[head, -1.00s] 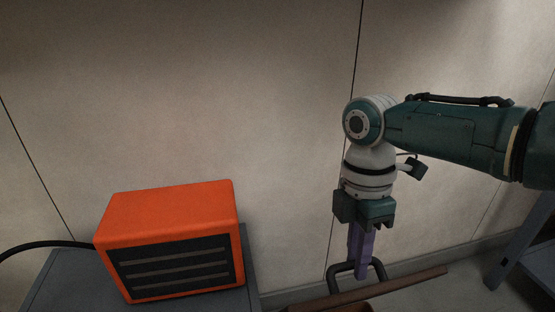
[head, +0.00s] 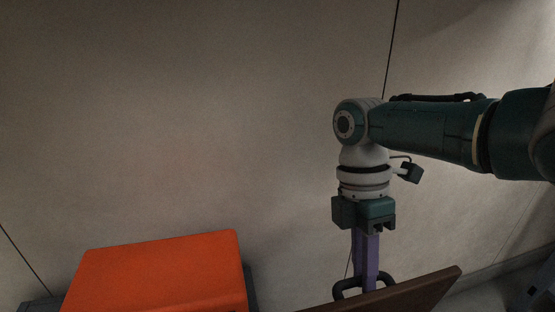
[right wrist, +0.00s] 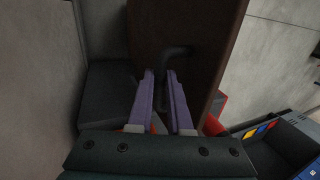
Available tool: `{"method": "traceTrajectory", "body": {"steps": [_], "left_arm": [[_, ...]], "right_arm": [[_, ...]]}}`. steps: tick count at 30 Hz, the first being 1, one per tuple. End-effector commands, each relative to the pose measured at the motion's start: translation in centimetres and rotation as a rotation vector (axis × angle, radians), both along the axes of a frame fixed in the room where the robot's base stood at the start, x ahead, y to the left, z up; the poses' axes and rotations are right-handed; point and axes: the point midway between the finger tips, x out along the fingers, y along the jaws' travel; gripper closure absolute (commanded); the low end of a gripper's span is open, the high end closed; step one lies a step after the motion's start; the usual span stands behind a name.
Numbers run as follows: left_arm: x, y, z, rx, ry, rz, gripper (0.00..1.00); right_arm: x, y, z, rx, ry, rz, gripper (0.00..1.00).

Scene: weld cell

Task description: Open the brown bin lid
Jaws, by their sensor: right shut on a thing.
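The brown bin lid (head: 425,290) shows at the bottom right of the head view as a tilted brown panel with a dark loop handle (head: 346,288). My right gripper (head: 368,287) points down with its purple fingers at the handle and is shut on it. In the right wrist view the lid (right wrist: 190,22) fills the top middle, and the dark handle (right wrist: 176,52) runs to between the purple fingers (right wrist: 161,76). The bin's body is mostly out of the head view. My left gripper is not in view.
An orange box (head: 160,275) stands on a grey surface at the lower left of the head view. A plain wall (head: 200,120) fills the back. In the right wrist view, a dark unit with coloured patches (right wrist: 262,132) and something red lie at the right.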

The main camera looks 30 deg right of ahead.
Motion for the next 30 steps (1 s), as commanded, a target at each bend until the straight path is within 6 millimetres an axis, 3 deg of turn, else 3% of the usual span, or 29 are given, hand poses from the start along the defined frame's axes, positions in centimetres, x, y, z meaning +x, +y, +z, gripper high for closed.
{"method": "traceTrajectory", "body": {"steps": [10,11,18,26,30], "left_arm": [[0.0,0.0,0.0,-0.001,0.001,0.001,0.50],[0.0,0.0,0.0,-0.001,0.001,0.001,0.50],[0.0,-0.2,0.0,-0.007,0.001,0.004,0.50],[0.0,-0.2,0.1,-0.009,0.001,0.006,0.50],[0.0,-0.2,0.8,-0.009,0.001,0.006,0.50]], "right_arm": [[-0.1,0.1,-0.1,0.002,0.004,0.003,1.00],[-0.1,0.1,-0.1,0.002,0.003,0.003,0.80],[0.0,0.0,0.0,0.001,0.002,0.001,0.53],[0.1,0.0,0.2,0.001,0.001,0.001,0.53],[0.6,-0.1,1.8,0.002,-0.002,0.000,0.53]]}}
